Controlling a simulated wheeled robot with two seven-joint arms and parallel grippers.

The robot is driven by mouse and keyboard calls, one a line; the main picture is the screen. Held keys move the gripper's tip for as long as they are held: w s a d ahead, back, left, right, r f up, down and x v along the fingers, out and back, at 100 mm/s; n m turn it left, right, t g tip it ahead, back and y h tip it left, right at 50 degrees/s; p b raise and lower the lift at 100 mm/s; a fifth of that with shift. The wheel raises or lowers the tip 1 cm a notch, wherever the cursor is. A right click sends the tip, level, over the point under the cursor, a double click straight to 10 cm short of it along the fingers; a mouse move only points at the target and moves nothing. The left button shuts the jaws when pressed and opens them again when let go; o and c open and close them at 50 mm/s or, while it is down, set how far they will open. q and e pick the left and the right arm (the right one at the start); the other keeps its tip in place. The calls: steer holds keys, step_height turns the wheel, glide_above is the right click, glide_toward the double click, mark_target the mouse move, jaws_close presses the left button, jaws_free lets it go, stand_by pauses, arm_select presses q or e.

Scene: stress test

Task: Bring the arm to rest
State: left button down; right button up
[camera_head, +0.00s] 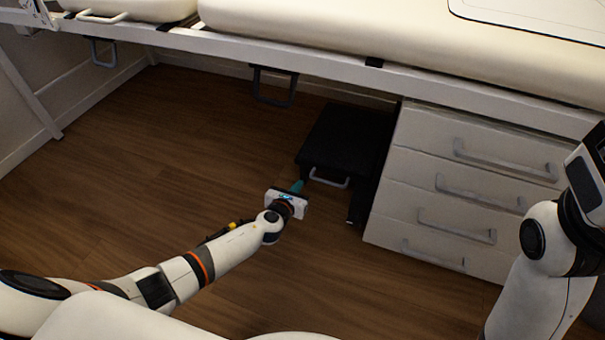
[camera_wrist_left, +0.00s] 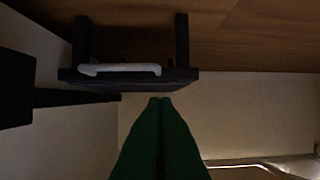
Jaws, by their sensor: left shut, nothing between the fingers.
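My left arm reaches in from the left in the head view. Its gripper (camera_head: 297,187) is low over the floor, in front of the black step stool. In the left wrist view the green fingers (camera_wrist_left: 160,101) are together with nothing between them. The stool's dark frame and pale handle lie just beyond the fingertips there. My right arm stands at the right edge of the head view; its gripper is out of the picture.
The black stool (camera_head: 343,138) has a pale handle (camera_head: 329,181). A white drawer unit (camera_head: 470,190) stands to its right. A cream padded bed (camera_head: 300,25) spans the top. The wooden floor (camera_head: 130,170) at left is clear.

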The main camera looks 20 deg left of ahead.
arm_select(q)
steer(key=shift+s+r, duration=0.15)
steer(key=shift+s, duration=0.35)
